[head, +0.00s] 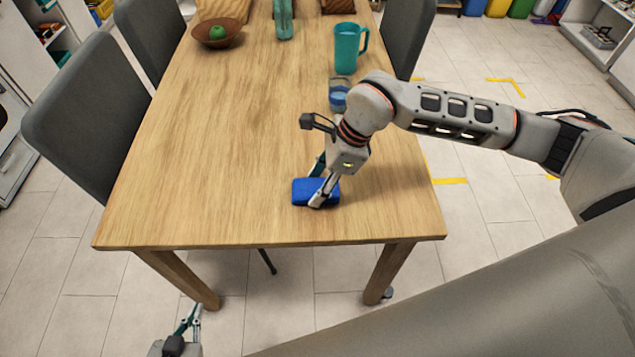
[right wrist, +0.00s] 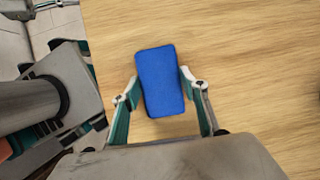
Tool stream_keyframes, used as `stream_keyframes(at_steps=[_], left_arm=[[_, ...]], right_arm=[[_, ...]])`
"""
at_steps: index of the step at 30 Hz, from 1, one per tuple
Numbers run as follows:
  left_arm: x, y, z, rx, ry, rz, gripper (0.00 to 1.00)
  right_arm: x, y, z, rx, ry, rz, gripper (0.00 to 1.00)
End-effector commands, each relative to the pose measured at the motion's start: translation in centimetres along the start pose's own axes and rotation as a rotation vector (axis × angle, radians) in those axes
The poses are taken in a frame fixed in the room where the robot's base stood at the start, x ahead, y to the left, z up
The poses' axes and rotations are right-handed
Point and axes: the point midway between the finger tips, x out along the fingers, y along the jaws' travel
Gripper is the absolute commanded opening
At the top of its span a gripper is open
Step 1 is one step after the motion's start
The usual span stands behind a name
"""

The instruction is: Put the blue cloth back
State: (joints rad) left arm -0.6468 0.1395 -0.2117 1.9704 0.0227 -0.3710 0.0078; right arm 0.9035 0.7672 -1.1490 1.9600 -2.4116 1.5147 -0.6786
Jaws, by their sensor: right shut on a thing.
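The blue cloth (head: 302,191) is a folded, flat rectangular block near the front edge of the wooden table (head: 200,170). My right gripper (head: 320,190) reaches down over it from the right, with its fingers at the cloth. In the right wrist view the cloth (right wrist: 160,85) lies between the two fingers of the right gripper (right wrist: 159,78), one along each long side, and they are shut on it. The cloth appears to be at the tabletop; any small gap beneath it cannot be told. My left gripper (head: 190,325) hangs low at the bottom left, away from the table; its finger opening is unclear.
A glass with blue contents (head: 338,95) stands close behind my right wrist. A teal mug (head: 347,48), a teal bottle (head: 284,20) and a brown bowl (head: 217,33) with a green fruit stand farther back. Dark chairs (head: 85,110) line the left side. The table's left and middle are clear.

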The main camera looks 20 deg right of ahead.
Motion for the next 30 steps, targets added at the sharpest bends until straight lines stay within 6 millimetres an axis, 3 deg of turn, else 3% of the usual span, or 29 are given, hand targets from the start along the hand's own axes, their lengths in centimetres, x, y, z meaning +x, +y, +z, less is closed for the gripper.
stream_keyframes(at_steps=[4, 5, 6, 20, 30], left_arm=[[0.1, 0.0, 0.1, 0.001, 0.000, 0.000, 0.00], [0.1, 0.0, 0.1, 0.001, 0.001, -0.001, 0.00], [0.1, 0.0, 0.0, 0.001, 0.001, -0.001, 0.00], [0.0, -0.1, 0.1, 0.000, -0.002, -0.001, 0.00], [-0.1, 0.0, 0.1, -0.003, -0.005, 0.001, 0.00]], right_arm=[[0.3, 0.0, -0.1, 0.000, 0.000, 0.000, 0.20], [0.3, 0.0, -0.1, 0.000, 0.000, 0.000, 0.49], [0.2, 0.0, -0.1, 0.000, 0.000, 0.000, 0.59], [-0.6, -0.1, 0.0, 0.000, 0.000, -0.002, 0.60], [-6.9, -0.2, 0.0, 0.000, 0.001, -0.005, 0.60]])
